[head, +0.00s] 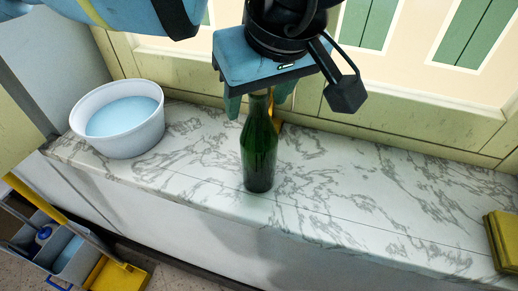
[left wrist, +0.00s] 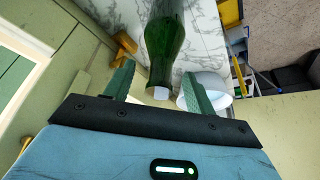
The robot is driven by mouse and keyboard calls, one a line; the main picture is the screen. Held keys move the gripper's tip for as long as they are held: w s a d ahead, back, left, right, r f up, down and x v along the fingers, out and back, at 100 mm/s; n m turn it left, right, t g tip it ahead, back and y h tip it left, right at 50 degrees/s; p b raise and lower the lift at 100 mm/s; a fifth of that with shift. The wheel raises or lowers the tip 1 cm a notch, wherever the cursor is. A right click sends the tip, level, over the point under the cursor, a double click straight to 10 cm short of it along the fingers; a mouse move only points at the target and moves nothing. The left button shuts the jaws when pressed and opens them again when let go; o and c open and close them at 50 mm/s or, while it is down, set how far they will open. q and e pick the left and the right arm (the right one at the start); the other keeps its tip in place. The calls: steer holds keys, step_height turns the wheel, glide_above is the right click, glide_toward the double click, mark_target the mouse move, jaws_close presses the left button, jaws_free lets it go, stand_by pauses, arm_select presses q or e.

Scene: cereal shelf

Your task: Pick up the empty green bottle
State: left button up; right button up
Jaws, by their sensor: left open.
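The green bottle (head: 259,160) stands upright on the marble counter in the head view. My left gripper (head: 257,104) is over it, open, with the bottle's neck between its two teal fingers. The gripper body hides the top of the neck in the head view. In the left wrist view the bottle (left wrist: 164,45) comes down from the top edge, its pale mouth between the fingers of the left gripper (left wrist: 157,82). Gaps show on both sides of the neck there, so the fingers look apart from it. My right gripper is not in view.
A white tub (head: 118,146) with pale blue contents stands left on the marble counter (head: 340,205). Yellow folded cloths (head: 503,240) lie at the right edge. A panelled wall runs close behind. A cleaning caddy (head: 66,250) and yellow tools are on the floor at lower left.

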arm_select(q)
steer(key=shift+x, duration=0.95)
jaws_close()
